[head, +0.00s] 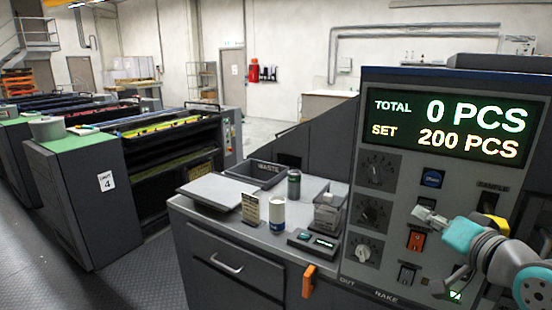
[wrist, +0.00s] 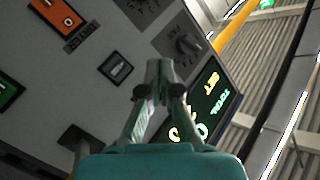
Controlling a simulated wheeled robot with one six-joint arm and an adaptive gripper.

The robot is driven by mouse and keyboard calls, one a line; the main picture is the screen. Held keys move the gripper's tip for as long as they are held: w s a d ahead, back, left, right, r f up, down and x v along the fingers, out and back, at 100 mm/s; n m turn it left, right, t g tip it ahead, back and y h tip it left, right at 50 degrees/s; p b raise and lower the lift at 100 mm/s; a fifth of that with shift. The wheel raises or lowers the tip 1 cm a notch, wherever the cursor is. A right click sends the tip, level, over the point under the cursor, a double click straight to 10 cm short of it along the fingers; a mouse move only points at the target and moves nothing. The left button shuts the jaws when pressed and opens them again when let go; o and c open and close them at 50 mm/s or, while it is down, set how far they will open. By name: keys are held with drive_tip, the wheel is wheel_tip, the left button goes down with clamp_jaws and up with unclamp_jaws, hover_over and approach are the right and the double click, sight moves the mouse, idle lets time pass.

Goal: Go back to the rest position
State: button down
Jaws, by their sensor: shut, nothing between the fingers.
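My gripper (head: 424,212) is at the right of the head view, its teal wrist coming in from the right. Its fingers are closed together and empty, in front of the grey control panel (head: 392,218), below the blue button (head: 432,179) and above the orange switch (head: 416,241). In the wrist view the closed fingertips (wrist: 160,72) point at the panel between a small dark switch (wrist: 115,68) and a knob (wrist: 186,44). I cannot tell how far they are from the panel. The display (head: 448,128) reads TOTAL 0 PCS, SET 200 PCS.
Left of the panel, a counter (head: 228,221) carries a dark WASTE bin (head: 257,172), a white-labelled can (head: 277,213), a dark can (head: 294,184), a grey box (head: 327,210) and a small scale (head: 313,243). Printing units (head: 83,200) stand further left, with open floor between.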

drive_tip(key=s+a+f+m+h, duration=0.1)
drive_tip(key=s+a+f, duration=0.1)
drive_tip(key=f, duration=0.7)
drive_tip(key=s+a+f, duration=0.2)
drive_tip(key=f, duration=0.6)
drive_tip(key=s+a+f+h, duration=0.2)
drive_tip(key=s+a+f, duration=0.2)
drive_tip(key=s+f, duration=0.75)
drive_tip(key=s+a+f+n, duration=0.1)
drive_tip(key=s+f+n, duration=0.1)
drive_tip(key=s, duration=0.7)
drive_tip(key=s+a+f+n+g, duration=0.1)
drive_tip(key=s+a+n, duration=0.1)
drive_tip(key=s, duration=0.8)
drive_tip(key=s+a+f+n, duration=0.1)
drive_tip(key=s+f+n, duration=0.1)
drive_tip(key=s, duration=0.8)
drive_tip(key=shift+a+f+n, duration=0.3)
drive_tip(key=shift+a, duration=0.1)
